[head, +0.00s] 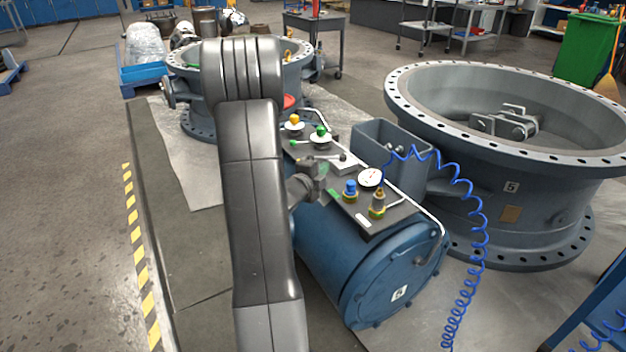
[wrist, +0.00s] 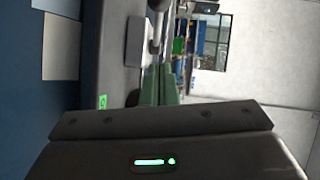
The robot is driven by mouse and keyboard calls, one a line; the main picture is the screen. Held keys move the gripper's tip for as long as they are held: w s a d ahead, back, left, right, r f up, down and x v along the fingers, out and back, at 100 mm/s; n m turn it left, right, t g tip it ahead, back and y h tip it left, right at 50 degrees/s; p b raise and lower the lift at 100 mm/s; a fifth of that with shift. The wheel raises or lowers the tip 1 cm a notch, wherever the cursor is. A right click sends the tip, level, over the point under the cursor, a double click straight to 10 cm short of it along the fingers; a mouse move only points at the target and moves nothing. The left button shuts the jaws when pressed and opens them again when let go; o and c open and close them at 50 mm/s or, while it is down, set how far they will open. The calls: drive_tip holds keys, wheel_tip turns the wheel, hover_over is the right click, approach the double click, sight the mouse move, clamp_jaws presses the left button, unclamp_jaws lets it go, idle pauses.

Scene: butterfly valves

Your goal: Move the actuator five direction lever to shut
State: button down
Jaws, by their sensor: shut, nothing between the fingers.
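Actuator five is the blue cylinder (head: 365,262) marked 5, with a dark control panel (head: 375,212) on top. A thin metal lever (head: 318,158) runs across a pale block on the panel, with a small green ball at its left end; I take it as the direction lever. My gripper (head: 322,170) is low over the panel, just in front of this lever, partly hidden by my own arm. In the wrist view its greenish fingers (wrist: 160,84) are together and empty, close to a grey metal part (wrist: 138,42). Whether they touch the lever I cannot tell.
A round gauge (head: 370,177), a blue knob (head: 350,188) and a brass fitting (head: 378,203) stand to the right of my gripper. Green (head: 320,132) and yellow (head: 294,120) knobs stand behind. A large valve body (head: 511,187) with a coiled blue hose (head: 470,205) is at right.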

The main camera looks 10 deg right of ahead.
sight(325, 157)
drive_tip(key=shift+w+d+f+b, duration=0.1)
drive_tip(key=shift+w+f+b, duration=0.15)
drive_tip(key=shift+w, duration=0.9)
drive_tip(key=shift+w+f+b, duration=0.1)
drive_tip(key=shift+w+f, duration=0.1)
drive_tip(key=shift+w, duration=0.9)
drive_tip(key=shift+w+r, duration=0.1)
drive_tip(key=shift+w+r+m+g+h+p, duration=0.1)
drive_tip(key=shift+w+m+g+h+p, duration=0.25)
drive_tip(key=shift+m+g+h+p, duration=0.25)
drive_tip(key=shift+w+a, duration=0.35)
drive_tip(key=shift+w, duration=0.3)
